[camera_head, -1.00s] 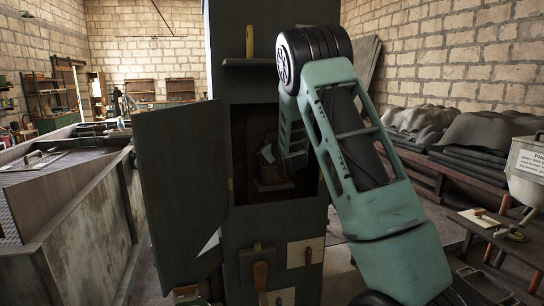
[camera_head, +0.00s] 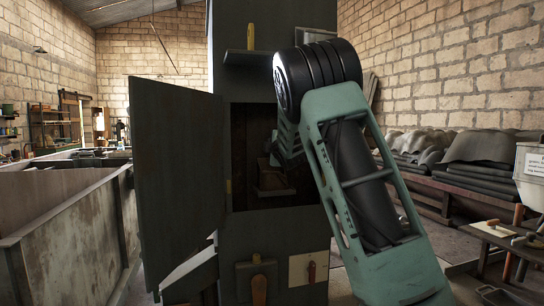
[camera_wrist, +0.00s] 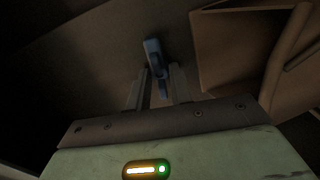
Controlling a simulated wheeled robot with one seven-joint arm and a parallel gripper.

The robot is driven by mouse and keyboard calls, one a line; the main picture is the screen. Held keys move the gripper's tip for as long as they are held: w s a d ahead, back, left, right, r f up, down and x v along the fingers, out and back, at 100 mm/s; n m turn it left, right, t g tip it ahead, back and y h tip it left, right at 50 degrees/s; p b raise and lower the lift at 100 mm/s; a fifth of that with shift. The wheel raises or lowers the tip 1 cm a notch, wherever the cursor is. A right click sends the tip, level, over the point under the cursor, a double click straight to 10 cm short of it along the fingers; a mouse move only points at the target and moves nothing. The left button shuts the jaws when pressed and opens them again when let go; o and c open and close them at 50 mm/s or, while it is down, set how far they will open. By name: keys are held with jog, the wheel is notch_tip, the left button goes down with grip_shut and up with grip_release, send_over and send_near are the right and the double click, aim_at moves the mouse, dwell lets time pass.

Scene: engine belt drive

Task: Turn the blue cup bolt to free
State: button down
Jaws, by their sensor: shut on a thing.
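The blue cup bolt (camera_wrist: 152,50) shows in the wrist view as a small blue piece at my fingertips, against a dark surface. My gripper (camera_wrist: 158,84) is shut on it, with one finger on each side of its lower end. The far end of the bolt and how it is seated are too dark to make out. In the head view my arm reaches into the open recess of a tall dark cabinet (camera_head: 265,225). My arm hides the fingertips and the bolt there.
A brown open box (camera_wrist: 235,50) stands close to the right of my fingers in the wrist view. The cabinet's open door (camera_head: 178,180) stands to the left of the recess. A yellow-handled tool (camera_head: 250,37) stands on the shelf above it.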

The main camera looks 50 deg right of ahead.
jog(key=shift+f+n+b, duration=0.1)
jog(key=shift+n+b, duration=0.4)
jog(key=c, duration=1.3)
grip_release()
jog(key=shift+o, duration=0.2)
jog(key=b+v, duration=0.2)
jog(key=v, duration=1.5)
jog(key=shift+s+b, duration=0.2)
jog(key=shift+b, duration=0.15)
